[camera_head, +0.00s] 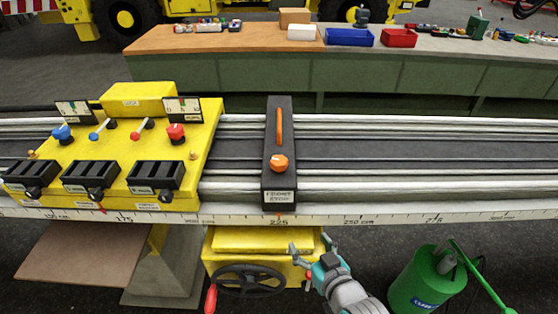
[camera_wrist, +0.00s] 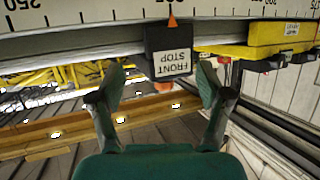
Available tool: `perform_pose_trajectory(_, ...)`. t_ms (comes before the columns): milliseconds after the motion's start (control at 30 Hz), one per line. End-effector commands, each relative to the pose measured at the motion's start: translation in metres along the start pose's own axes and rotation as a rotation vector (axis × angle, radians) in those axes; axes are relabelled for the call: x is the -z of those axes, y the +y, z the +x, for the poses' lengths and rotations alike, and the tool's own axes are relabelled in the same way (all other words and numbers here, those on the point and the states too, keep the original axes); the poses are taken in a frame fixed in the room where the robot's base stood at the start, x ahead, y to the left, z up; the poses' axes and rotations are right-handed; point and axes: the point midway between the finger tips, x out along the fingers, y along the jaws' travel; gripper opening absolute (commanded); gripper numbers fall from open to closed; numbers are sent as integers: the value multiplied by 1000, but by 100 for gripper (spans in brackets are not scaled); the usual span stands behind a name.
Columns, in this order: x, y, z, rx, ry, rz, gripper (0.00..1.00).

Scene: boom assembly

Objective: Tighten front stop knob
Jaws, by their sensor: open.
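The front stop is a black block (camera_head: 270,190) across the rail, labelled "FRONT STOP", at about 225 on the scale. Its orange knob (camera_head: 279,162) sits on top, in front of an orange strip. In the wrist view the block (camera_wrist: 168,50) appears upside down with its label, and a small orange part (camera_wrist: 163,87), probably the knob, shows at its edge. My gripper (camera_head: 310,245) is open and empty, in front of and below the rail's front edge. In the wrist view its fingers (camera_wrist: 160,83) stand apart on either side of the block's line, not touching it.
A yellow control box (camera_head: 195,130) with levers and gauges sits on the rail to the left. Below the rail are a yellow unit with a black handwheel (camera_head: 248,281) and a green can (camera_head: 425,282). The rail right of the stop is clear.

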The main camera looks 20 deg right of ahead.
Motion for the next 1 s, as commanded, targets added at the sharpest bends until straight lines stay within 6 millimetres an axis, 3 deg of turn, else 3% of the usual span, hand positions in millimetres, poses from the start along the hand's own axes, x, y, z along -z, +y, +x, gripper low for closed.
perform_pose_trajectory(33, 16, 1, 10, 5, 6, -4, 77)
perform_pose_trajectory(200, 61, 2, 36, 29, -6, -20, 77)
perform_pose_trajectory(500, 140, 3, 63, 67, -27, -61, 77)
perform_pose_trajectory(700, 164, 3, 67, 80, -39, -77, 77)
perform_pose_trajectory(867, 167, 2, 73, 82, -42, -80, 77)
perform_pose_trajectory(1000, 165, 1, 91, 82, -44, -80, 77)
